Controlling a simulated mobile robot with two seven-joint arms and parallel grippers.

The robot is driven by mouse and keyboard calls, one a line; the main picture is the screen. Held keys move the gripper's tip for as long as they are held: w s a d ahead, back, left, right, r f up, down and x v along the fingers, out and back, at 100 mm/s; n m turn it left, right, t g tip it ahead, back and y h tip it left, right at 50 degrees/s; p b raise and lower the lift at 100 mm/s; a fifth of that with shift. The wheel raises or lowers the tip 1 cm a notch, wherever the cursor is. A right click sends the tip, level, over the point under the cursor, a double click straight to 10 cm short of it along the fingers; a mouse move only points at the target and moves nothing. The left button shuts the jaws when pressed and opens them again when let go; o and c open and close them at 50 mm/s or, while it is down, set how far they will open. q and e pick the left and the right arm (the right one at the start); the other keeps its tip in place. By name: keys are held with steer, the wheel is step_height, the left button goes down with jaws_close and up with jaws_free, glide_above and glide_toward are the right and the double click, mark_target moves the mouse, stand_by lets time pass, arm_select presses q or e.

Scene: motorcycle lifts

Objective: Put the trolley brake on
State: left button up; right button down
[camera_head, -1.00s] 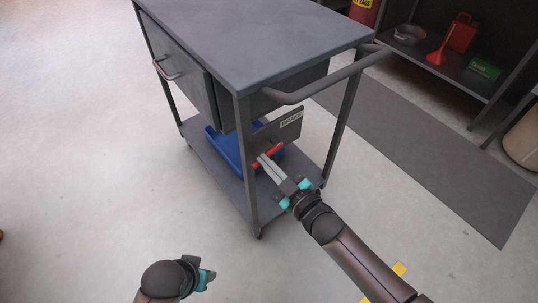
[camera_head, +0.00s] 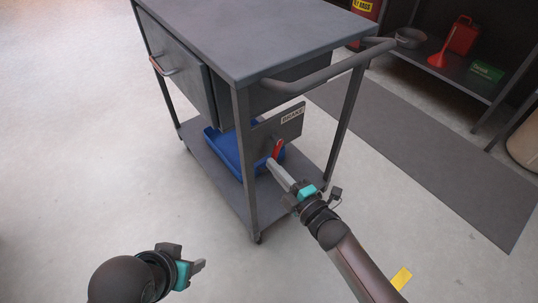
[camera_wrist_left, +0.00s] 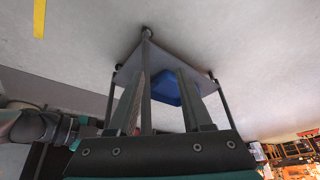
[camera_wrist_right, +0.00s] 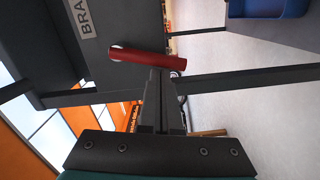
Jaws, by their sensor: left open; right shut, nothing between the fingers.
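The grey trolley (camera_head: 285,38) stands ahead of me, with a panel labelled BRAKE (camera_head: 291,117) under its push handle. A red brake lever (camera_head: 277,148) sits on this panel and stands steeply, near upright, in the head view. The lever also shows in the right wrist view (camera_wrist_right: 138,56). My right gripper (camera_head: 272,164) is shut and empty, its fingertips right at the lever; I cannot tell whether they touch it. My left gripper (camera_head: 200,266) is open and empty over the floor, left of the trolley's near leg.
A blue bin (camera_head: 229,152) lies on the trolley's lower shelf. The push handle (camera_head: 325,76) juts out above my right gripper. A dark mat (camera_head: 425,150) lies to the right, below a shelf with a red can (camera_head: 463,37) and a funnel. The floor at left is clear.

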arm_select(q)
steer(key=shift+w+d+f+t, duration=0.25)
steer(key=shift+w+d+t, duration=0.35)
steer(key=shift+w+d, duration=0.1)
arm_select(e)
steer(key=shift+w+d+f, duration=0.3)
steer(key=shift+w+d, duration=0.05)
steer(key=shift+d, duration=0.15)
arm_select(q)
steer(key=shift+w, duration=0.1)
